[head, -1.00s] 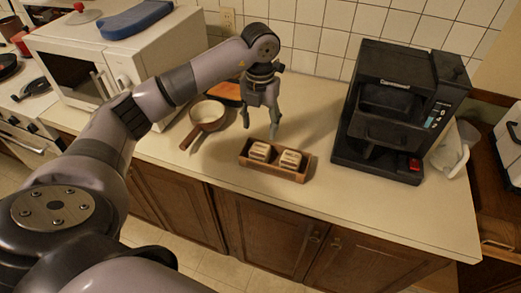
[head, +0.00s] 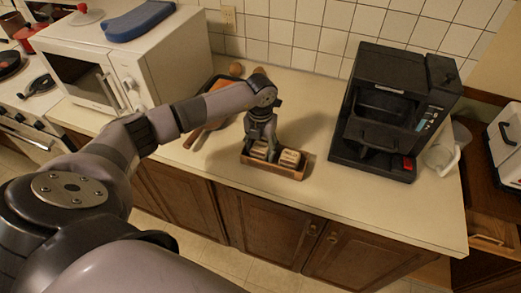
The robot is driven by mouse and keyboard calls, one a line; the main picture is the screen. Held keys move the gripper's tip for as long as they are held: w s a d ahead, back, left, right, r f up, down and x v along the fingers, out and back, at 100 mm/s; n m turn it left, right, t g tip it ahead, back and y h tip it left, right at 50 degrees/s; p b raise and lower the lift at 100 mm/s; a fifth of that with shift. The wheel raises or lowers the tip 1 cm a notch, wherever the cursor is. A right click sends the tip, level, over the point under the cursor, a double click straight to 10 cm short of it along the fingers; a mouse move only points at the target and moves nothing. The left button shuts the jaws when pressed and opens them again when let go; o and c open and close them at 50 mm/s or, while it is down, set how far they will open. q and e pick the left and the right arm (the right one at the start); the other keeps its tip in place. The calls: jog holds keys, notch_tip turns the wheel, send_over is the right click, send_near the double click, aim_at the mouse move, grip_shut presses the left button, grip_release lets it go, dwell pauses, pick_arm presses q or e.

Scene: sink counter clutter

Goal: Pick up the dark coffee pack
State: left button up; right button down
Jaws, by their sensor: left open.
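Two small packs with pale tops and brown sides sit side by side in a low wooden tray (head: 292,176) on the counter. The left pack (head: 259,153) is partly hidden by my left gripper (head: 261,150); the right pack (head: 290,159) is clear of it. I cannot tell by colour which is the dark coffee pack. My left gripper points down, open, with its fingertips low at the left pack; whether they touch it cannot be seen. My right gripper is not in view.
A black coffee machine (head: 395,110) stands right of the tray, with a white jug (head: 440,158) beside it. A white microwave (head: 120,70) stands at the left. A pan handle (head: 194,138) shows under my arm. The counter's front right is clear.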

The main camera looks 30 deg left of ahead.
pick_arm(q)
jog(key=shift+c, duration=0.2)
jog(key=c, duration=0.5)
jog(key=shift+c, duration=0.2)
jog(key=shift+r, duration=0.15)
